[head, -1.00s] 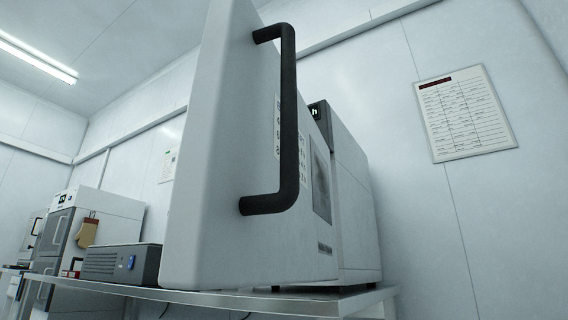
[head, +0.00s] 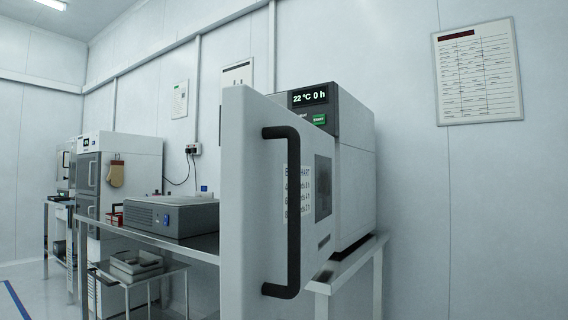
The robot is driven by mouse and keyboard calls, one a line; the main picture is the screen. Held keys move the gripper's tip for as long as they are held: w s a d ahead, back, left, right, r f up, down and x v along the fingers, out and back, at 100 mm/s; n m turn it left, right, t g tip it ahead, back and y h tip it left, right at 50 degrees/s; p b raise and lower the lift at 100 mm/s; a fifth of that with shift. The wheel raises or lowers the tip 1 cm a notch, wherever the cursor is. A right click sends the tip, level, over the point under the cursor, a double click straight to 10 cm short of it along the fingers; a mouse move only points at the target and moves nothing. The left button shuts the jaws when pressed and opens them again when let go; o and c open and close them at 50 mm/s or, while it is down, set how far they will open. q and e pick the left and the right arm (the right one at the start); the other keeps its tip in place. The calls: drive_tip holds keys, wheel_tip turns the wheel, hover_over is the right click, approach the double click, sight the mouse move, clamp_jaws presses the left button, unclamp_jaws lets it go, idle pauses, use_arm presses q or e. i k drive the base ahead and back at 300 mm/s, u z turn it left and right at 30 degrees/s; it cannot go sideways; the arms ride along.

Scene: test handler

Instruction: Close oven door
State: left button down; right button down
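The oven (head: 352,165) stands on a metal table at the centre right. Its display reads 22 °C 0 h, and a green button shows below it. The oven door (head: 245,210) stands open and swings out toward me, with its edge and outer face in view. A black bar handle (head: 293,215) runs upright on the door's outer face. A small window and printed text show on the door. The door hides most of the oven's front. Neither of my grippers is in view.
The metal table (head: 205,246) carries a grey box-shaped device (head: 170,216) left of the door. A lower cart (head: 140,278) holds trays. A white cabinet (head: 118,165) with a hanging glove stands farther left. A notice (head: 478,72) hangs on the right wall.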

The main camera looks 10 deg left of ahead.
sight(278, 204)
drive_tip(key=z, duration=1.8)
drive_tip(key=k, duration=0.7)
drive_tip(key=u, duration=1.55)
